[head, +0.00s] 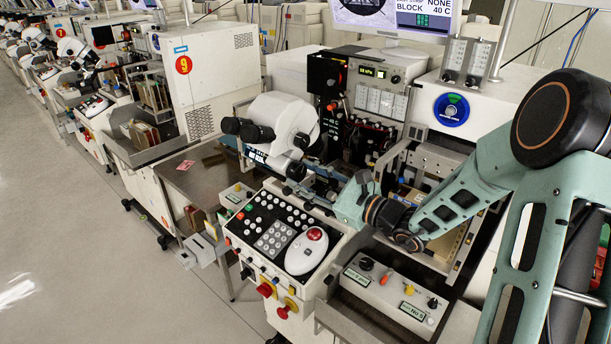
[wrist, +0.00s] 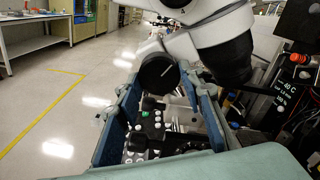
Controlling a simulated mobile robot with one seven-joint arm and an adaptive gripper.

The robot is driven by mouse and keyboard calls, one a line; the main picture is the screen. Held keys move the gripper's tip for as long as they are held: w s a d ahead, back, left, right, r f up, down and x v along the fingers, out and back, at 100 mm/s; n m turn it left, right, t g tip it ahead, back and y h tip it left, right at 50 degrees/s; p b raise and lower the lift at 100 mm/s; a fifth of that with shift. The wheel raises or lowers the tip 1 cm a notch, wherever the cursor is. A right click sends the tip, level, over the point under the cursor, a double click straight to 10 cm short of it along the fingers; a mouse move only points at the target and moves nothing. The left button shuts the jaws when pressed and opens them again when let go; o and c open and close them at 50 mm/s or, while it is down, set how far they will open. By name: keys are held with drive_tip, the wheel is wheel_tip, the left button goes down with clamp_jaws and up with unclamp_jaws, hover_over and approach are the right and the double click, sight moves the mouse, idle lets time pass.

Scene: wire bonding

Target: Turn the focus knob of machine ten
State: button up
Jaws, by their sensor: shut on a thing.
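The white microscope (head: 285,115) of the machine stands in the middle of the head view, its black eyepieces facing left. In the wrist view its white body (wrist: 205,20) fills the upper part. The focus knob (wrist: 158,73), a round black disc with a short pale mark on its face, sits at the far end of my fingers. My gripper (head: 298,178) reaches in from the right, below the microscope. In the wrist view my gripper (wrist: 158,88) has its blue-grey fingers on both sides of the knob, shut on it. The exact contact is partly hidden.
A sloping button panel (head: 275,235) with a white mouse-like control (head: 307,250) lies below my gripper. A control box (head: 390,293) with knobs stands at front right. Machine nine (head: 210,75) is on the left. The floor (head: 70,240) at left is clear.

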drive_tip(key=m+p, duration=0.2)
drive_tip(key=m, duration=0.1)
drive_tip(key=shift+r, duration=0.1)
drive_tip(key=shift+s+m+p, duration=0.1)
drive_tip(key=shift+m+p, duration=0.2)
drive_tip(key=shift+m, duration=0.6)
drive_tip(key=o, duration=1.2)
drive_tip(key=shift+c, duration=0.2)
drive_tip(key=v, duration=1.2)
